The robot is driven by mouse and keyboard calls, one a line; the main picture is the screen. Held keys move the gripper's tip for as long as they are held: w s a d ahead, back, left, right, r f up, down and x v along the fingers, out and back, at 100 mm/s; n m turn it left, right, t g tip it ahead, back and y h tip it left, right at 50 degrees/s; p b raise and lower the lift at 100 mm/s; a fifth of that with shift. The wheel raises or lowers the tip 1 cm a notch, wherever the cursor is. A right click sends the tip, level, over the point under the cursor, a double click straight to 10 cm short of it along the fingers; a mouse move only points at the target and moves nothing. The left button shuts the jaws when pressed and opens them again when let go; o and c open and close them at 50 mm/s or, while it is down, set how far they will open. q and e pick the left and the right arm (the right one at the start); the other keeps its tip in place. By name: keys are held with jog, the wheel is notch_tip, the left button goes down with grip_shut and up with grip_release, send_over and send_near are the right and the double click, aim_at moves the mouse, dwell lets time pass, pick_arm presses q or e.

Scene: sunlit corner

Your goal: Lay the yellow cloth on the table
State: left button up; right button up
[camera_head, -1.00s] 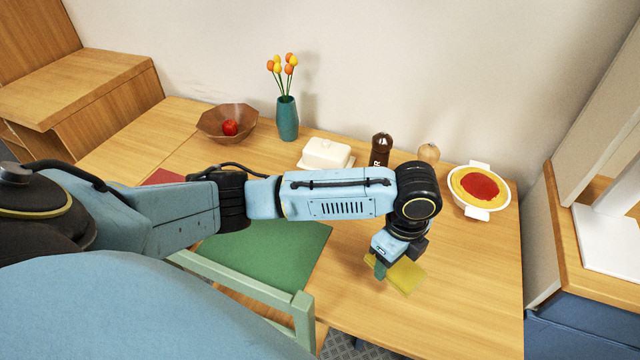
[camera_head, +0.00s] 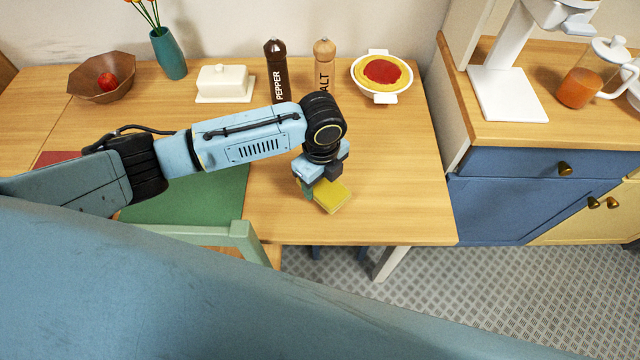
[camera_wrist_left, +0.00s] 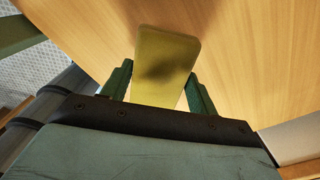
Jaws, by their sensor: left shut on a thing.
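The yellow cloth (camera_head: 332,196) is a small, flat, folded-looking rectangle above or at the wooden table (camera_head: 400,215), near its front right part. My left gripper (camera_head: 316,190) is shut on the cloth, pointing down at the table. In the left wrist view the cloth (camera_wrist_left: 166,62) sticks out from between the two green fingers of my left gripper (camera_wrist_left: 160,92), with bare wood behind it. I cannot tell whether the cloth touches the table. My right gripper is not in view.
A green placemat (camera_head: 205,195) lies left of the cloth, with a chair (camera_head: 240,238) in front. A pepper mill (camera_head: 277,70), salt mill (camera_head: 324,65), pie dish (camera_head: 382,75) and butter dish (camera_head: 224,83) stand behind. The table is clear right of the cloth.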

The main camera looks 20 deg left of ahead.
aim_at(321, 182)
pick_arm(q)
jog(key=shift+f, duration=1.25)
jog(key=shift+f, duration=0.15)
jog(key=o, duration=0.9)
notch_tip(321, 182, up, 11)
jog(key=shift+r+p, duration=0.2)
jog(key=shift+p, duration=0.75)
jog(key=shift+r, duration=0.45)
